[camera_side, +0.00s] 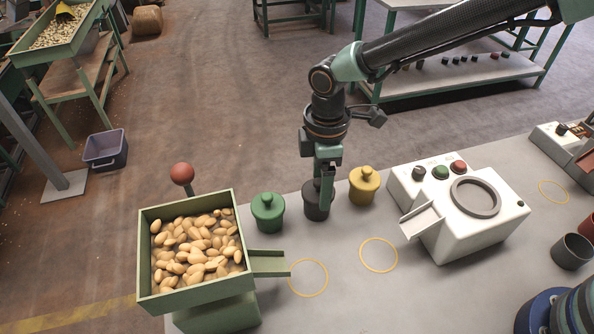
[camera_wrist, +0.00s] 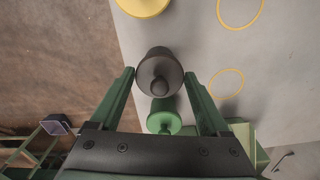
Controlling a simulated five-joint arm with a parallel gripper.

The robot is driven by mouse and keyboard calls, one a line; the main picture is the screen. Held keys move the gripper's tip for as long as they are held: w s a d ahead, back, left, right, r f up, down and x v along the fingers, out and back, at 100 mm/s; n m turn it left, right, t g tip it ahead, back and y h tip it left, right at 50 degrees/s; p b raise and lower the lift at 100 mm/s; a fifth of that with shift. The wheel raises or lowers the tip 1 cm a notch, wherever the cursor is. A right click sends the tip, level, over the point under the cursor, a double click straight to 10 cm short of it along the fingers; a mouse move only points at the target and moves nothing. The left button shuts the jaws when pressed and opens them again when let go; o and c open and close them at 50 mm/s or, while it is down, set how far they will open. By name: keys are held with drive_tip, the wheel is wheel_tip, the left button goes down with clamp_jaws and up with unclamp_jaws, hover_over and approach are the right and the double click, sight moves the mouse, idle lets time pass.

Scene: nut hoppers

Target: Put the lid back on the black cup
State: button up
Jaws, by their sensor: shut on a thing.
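The black cup (camera_side: 315,207) stands on the grey bench between a green and a yellow lidded pot. My gripper (camera_side: 324,190) points down over it, with a finger hiding part of its top. In the wrist view, the black lid (camera_wrist: 160,73) with its round knob lies between the two green fingers of my gripper (camera_wrist: 159,75). The gripper is shut on the lid. The lid is in line with the cup at its top, but I cannot tell whether it is fully seated or slightly raised.
The green pot (camera_side: 268,213) stands close on the left, the yellow pot (camera_side: 363,187) close on the right. A hopper of nuts (camera_side: 144,248) is at front left; a white machine (camera_side: 480,235) is at right. Yellow rings (camera_side: 379,240) mark bare bench in front. A dark open cup (camera_side: 572,252) is far right.

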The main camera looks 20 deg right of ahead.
idle(0.3)
drive_tip(key=o, duration=1.2)
drive_tip(key=shift+c, duration=0.2)
drive_tip(key=shift+r, duration=0.15)
drive_tip(key=shift+r, duration=3.4)
clamp_jaws()
drive_tip(key=shift+f, duration=1.8)
drive_tip(key=shift+f, duration=0.35)
